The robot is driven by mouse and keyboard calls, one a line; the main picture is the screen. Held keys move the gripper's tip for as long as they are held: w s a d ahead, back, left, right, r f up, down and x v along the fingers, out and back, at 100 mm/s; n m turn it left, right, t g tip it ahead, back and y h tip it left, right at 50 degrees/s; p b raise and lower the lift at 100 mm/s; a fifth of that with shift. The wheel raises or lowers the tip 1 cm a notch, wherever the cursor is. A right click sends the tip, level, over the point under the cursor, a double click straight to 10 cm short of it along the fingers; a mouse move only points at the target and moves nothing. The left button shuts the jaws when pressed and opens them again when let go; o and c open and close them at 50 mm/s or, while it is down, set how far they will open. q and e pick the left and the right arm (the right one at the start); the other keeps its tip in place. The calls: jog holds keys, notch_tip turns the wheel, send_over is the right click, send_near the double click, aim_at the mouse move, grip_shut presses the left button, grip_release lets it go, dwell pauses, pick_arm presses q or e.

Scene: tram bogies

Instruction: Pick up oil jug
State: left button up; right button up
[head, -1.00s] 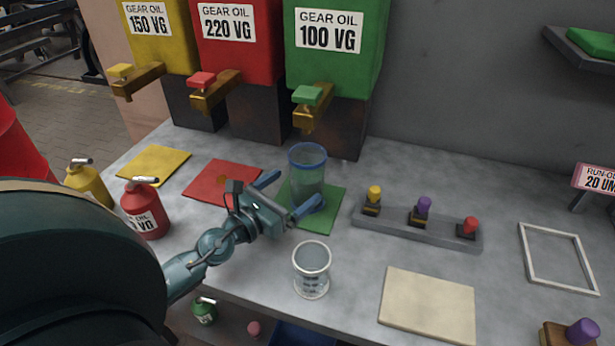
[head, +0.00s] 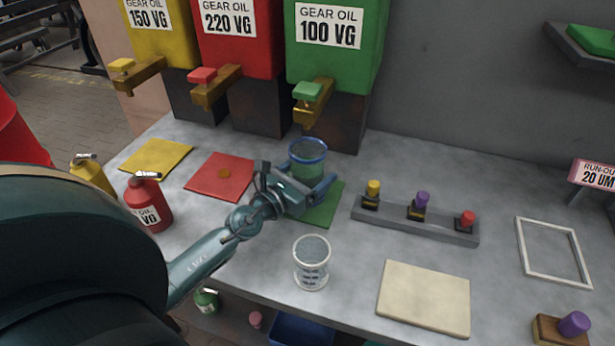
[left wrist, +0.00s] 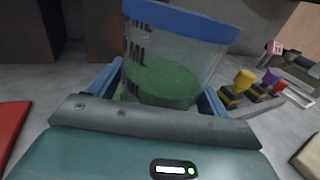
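The oil jug (head: 309,163) is a clear beaker with a blue rim and green oil inside. It stands upright on the green mat (head: 322,208), below the green dispenser's tap. My left gripper (head: 307,181) is low at the jug's near side, its fingers open on either side of the jug. In the left wrist view the jug (left wrist: 170,65) fills the space between the two blue fingers; whether they touch it I cannot tell. My right gripper is not in view.
A clear white-rimmed beaker (head: 312,263) stands in front of my left arm. A button strip (head: 415,220) and a beige board (head: 424,297) lie to the right. Red (head: 148,203) and yellow oil cans stand at left. The green dispenser's tap (head: 313,101) hangs behind and above the jug.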

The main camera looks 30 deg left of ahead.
aim_at(295, 171)
pick_arm(q)
jog(key=c, duration=0.8)
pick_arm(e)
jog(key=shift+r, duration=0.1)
pick_arm(q)
jog(key=shift+r, duration=0.25)
jog(key=shift+c, duration=0.2)
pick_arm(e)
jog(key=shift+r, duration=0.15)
